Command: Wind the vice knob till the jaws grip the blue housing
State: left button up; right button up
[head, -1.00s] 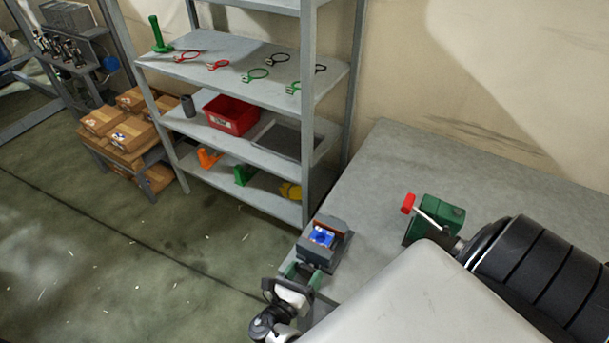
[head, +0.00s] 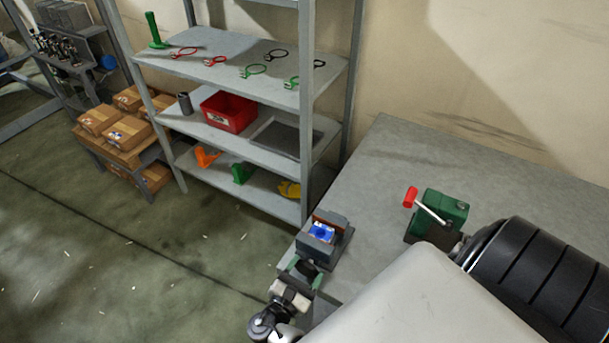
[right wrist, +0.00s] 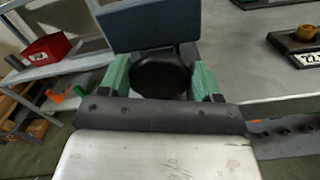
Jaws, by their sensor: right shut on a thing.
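The grey vice (head: 335,250) stands at the near left corner of the bench. The blue housing (head: 322,232) sits between its jaws; I cannot tell whether both jaws touch it. My right gripper (head: 302,270), with green fingers, is at the vice's near end. In the right wrist view, its fingers are on both sides of the round black knob (right wrist: 160,76) and shut on it. The vice's dark end (right wrist: 150,27) shows just beyond the knob, and the housing is hidden there. My left gripper is not in view.
A green device (head: 440,212) with a red-handled crank stands to the right on the bench (head: 385,170). A shelf with a red bin (head: 229,111) stands behind left. In the right wrist view, a dark plate with a yellowish part (right wrist: 306,32) lies at the right.

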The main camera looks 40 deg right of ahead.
dwell(0.3)
jog(key=o, duration=0.9)
jog(key=shift+d, duration=0.1)
jog(key=shift+c, duration=0.2)
